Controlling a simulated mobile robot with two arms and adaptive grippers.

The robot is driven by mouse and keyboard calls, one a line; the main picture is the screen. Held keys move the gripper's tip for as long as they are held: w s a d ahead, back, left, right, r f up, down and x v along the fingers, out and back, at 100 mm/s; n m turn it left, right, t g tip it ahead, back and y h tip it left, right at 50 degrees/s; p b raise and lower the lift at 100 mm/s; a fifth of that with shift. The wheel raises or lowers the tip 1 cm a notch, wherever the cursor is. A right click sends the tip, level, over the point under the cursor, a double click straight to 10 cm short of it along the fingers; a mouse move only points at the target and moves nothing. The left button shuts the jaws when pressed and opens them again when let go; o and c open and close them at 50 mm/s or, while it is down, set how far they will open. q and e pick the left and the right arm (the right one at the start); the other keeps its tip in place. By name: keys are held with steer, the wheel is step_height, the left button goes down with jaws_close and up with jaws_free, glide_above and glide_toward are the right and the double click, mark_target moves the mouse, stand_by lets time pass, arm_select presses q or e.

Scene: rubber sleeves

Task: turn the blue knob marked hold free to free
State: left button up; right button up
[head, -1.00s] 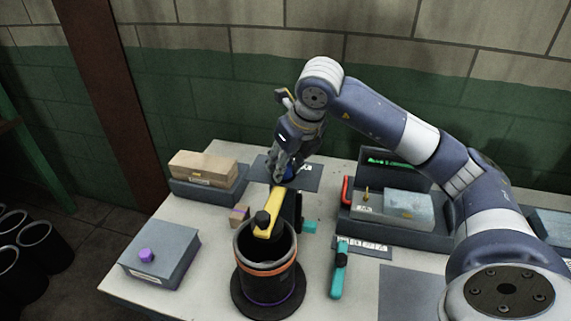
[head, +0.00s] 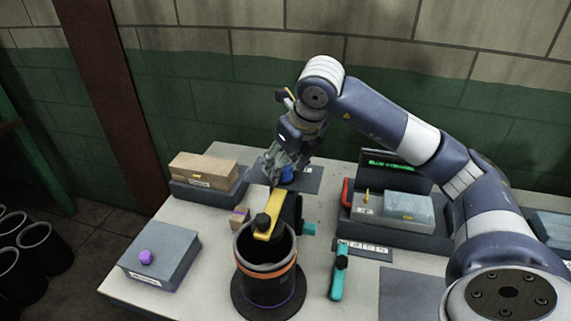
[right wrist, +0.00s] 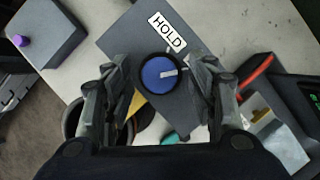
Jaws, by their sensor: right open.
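The blue knob (right wrist: 153,80) sits on a dark grey plate (right wrist: 125,38) on the table. Its white pointer line points right in the right wrist view, not straight at the white HOLD label (right wrist: 167,32) above it. A FREE label cannot be made out there. My right gripper (right wrist: 160,90) is open, one finger on each side of the knob, apparently with gaps. In the head view the right gripper (head: 284,172) points down over the plate, and the blue knob (head: 288,174) shows partly behind its fingers. My left gripper is not in view.
A black cylinder (head: 268,283) with an orange band and a yellow bar stands in front of the knob. A grey box with a purple knob (head: 146,257) and a tan block (head: 203,168) are left. A dark unit with a green display (head: 391,163) and a teal-handled tool (head: 339,275) are right.

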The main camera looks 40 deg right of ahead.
steer(key=v, duration=1.1)
steer(key=shift+r, duration=0.25)
steer(key=shift+s, duration=0.15)
